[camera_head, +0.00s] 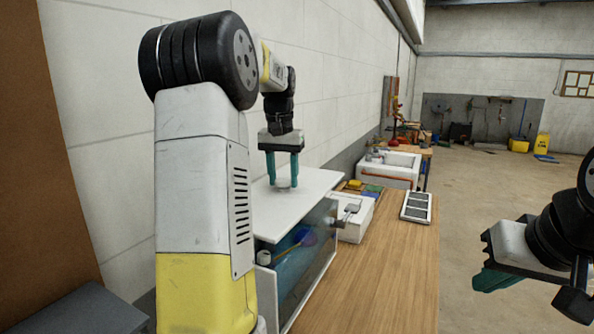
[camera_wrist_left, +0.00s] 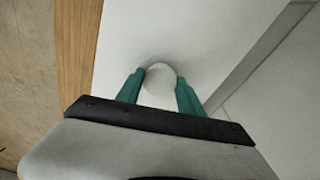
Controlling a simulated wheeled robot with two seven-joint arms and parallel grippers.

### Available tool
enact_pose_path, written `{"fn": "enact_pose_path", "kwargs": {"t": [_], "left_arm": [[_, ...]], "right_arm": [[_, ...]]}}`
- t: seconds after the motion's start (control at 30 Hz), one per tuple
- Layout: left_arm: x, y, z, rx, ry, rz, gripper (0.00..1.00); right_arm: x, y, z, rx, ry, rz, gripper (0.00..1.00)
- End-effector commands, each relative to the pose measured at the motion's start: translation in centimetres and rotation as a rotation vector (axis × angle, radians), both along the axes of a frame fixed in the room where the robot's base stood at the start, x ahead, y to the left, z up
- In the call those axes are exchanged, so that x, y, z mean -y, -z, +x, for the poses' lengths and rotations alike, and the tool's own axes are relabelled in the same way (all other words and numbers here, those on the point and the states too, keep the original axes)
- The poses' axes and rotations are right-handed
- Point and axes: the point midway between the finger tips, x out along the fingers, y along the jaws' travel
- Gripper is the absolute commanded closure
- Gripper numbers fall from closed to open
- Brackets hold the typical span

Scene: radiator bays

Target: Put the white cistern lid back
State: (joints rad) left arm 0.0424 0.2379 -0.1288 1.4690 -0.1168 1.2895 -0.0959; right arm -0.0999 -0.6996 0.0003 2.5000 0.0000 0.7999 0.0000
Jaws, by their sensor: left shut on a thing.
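The white cistern lid (camera_head: 300,205) is a flat panel over the clear-fronted cistern (camera_head: 302,262), which shows blue water and a float inside. The lid looks roughly level; I cannot tell if it rests on the rim or hangs just above it. My left gripper (camera_head: 284,182) points down with its teal fingers closed on the lid's round knob. The left wrist view shows the knob (camera_wrist_left: 160,82) between the fingertips (camera_wrist_left: 160,88), with the white lid (camera_wrist_left: 200,30) around it. My right gripper (camera_head: 492,280) is off to the right, away from the cistern, and its opening is unclear.
The cistern stands on a wooden bench (camera_head: 385,262) against a white block wall. A white box (camera_head: 356,222) and a framed panel (camera_head: 416,207) lie beyond it. A white sink (camera_head: 392,172) is farther back. The bench's near right part is clear.

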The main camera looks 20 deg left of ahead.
Motion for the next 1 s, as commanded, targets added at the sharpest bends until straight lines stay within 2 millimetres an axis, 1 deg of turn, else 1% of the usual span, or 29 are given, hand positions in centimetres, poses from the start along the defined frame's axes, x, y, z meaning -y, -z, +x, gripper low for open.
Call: {"fn": "enact_pose_path", "kwargs": {"t": [0.17,0.4,0.6,0.8,1.0], "left_arm": [[0.0,1.0,0.0,-0.001,0.000,0.000,1.00],[0.0,3.7,0.0,-0.001,0.000,0.000,1.00],[0.0,5.6,0.0,-0.002,0.000,0.000,1.00],[0.0,6.5,0.0,0.000,0.000,0.000,1.00],[0.0,6.7,0.0,0.001,0.000,0.000,1.00]], "right_arm": [[0.0,0.0,0.0,0.001,0.000,0.000,1.00],[0.0,0.0,0.0,0.000,0.000,0.000,1.00],[0.0,0.0,0.0,0.000,0.000,0.000,1.00],[0.0,0.0,0.0,0.000,0.000,0.000,1.00],[0.0,0.0,0.0,0.000,0.000,0.000,1.00]]}}
